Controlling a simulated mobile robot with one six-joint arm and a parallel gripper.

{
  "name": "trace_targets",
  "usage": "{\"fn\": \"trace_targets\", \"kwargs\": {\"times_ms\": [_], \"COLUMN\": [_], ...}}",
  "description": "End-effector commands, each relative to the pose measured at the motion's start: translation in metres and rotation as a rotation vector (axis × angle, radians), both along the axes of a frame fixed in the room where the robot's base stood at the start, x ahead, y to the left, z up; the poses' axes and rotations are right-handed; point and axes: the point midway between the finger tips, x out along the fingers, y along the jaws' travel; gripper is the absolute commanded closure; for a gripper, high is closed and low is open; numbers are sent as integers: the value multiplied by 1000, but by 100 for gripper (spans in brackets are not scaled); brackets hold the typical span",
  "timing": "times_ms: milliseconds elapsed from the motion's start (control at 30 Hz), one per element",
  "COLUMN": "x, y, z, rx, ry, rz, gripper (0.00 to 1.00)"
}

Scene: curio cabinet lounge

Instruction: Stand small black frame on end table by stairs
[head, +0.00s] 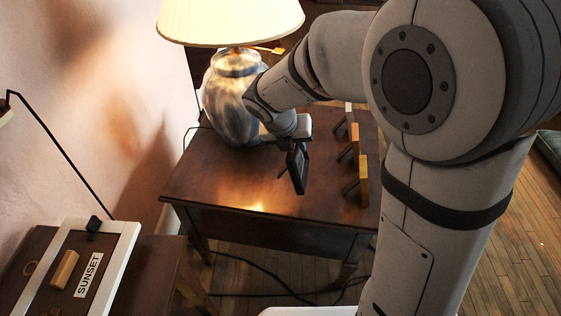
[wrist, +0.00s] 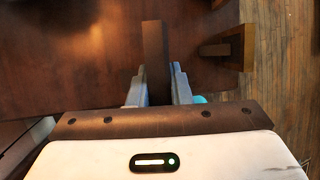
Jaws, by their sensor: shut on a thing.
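The small black frame (head: 298,168) is upright, a little tilted, over the middle of the wooden end table (head: 215,190). I cannot tell whether its lower edge touches the tabletop. My gripper is shut on the frame; in the wrist view its fingertips (wrist: 158,84) stand on either side of the frame's dark edge (wrist: 154,45). In the head view my wrist partly hides the gripper and the frame's top.
A lamp with a glazed jar base (head: 228,100) stands behind my gripper. Several small frames, one of them yellowish (head: 363,178), stand along the table's right edge. A white-edged panel reading SUNSET (head: 88,275) is at lower left. The tabletop's front left is clear.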

Motion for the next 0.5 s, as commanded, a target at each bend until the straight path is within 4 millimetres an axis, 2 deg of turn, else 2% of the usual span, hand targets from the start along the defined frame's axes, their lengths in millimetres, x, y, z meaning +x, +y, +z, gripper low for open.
{"fn": "trace_targets", "kwargs": {"times_ms": [33, 100, 367, 500], "x": [0, -1, 0, 0], "y": [0, -1, -1, -1], "z": [-13, -26, -54, -80], "rx": [-1, -1, 0, -2], "ry": [3, 4, 3, 4], "rz": [0, -2, -5, -5], "gripper": [100, 100, 100, 100]}}
